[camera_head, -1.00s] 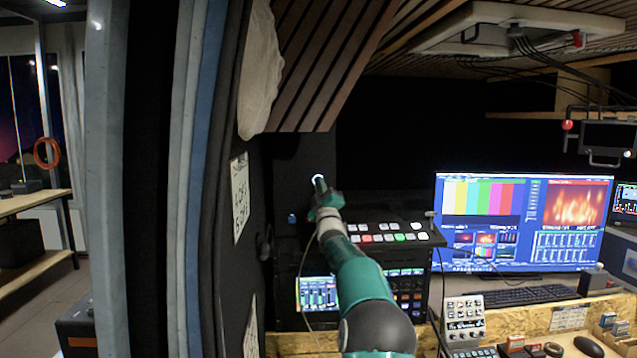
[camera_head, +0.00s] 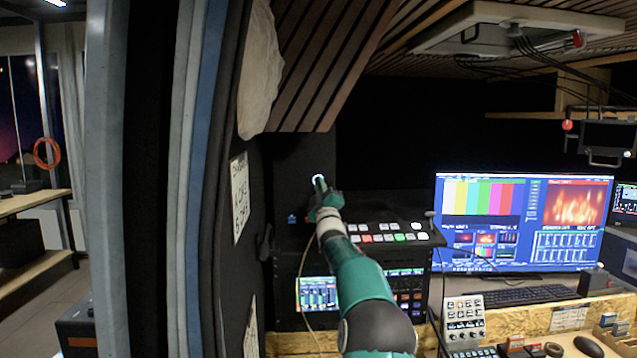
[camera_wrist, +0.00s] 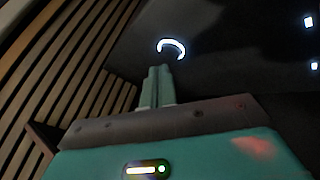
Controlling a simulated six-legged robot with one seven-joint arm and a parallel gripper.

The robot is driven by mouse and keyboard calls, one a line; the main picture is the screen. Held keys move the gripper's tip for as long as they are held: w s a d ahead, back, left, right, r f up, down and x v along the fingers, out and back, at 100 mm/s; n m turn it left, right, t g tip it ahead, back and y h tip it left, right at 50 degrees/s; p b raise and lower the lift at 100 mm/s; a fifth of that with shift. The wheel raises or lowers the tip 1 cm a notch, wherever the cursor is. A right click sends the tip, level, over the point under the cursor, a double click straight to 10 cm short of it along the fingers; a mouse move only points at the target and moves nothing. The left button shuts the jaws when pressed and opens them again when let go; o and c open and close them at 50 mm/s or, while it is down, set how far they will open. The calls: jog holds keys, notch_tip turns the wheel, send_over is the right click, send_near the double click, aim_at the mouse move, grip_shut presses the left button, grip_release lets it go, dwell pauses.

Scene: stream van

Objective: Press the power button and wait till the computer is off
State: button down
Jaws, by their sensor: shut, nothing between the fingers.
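The power button shows as a glowing white ring (camera_head: 318,178) on a dark computer case (camera_head: 300,155) that stands behind the rack of video gear. In the wrist view the lit ring (camera_wrist: 171,48) shows just beyond the fingertips, its lower part hidden by them. My gripper (camera_head: 320,184) is shut and empty, its fingers pointing at the ring. In the wrist view its closed fingers (camera_wrist: 157,84) end right at the ring's lower edge. I cannot tell whether they touch the button. The monitor (camera_head: 520,222) is lit with colour bars and a fire picture.
A switcher panel with lit buttons (camera_head: 385,236) lies just right of my arm. A slatted wood panel (camera_head: 325,60) hangs above the case. A dark wall with a paper sign (camera_head: 240,195) is close on the left. A thin cable hangs beside my forearm.

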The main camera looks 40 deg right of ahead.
jog(key=shift+w+d, duration=0.3)
jog(key=shift+w+d, duration=0.25)
jog(key=shift+w, duration=0.05)
dwell(0.8)
jog(key=shift+s+a, duration=0.55)
jog(key=shift+s, duration=0.05)
jog(key=shift+s, duration=0.1)
dwell(0.3)
jog(key=s+a, duration=0.3)
jog(key=shift+s+a, duration=0.1)
jog(key=shift+s, duration=0.2)
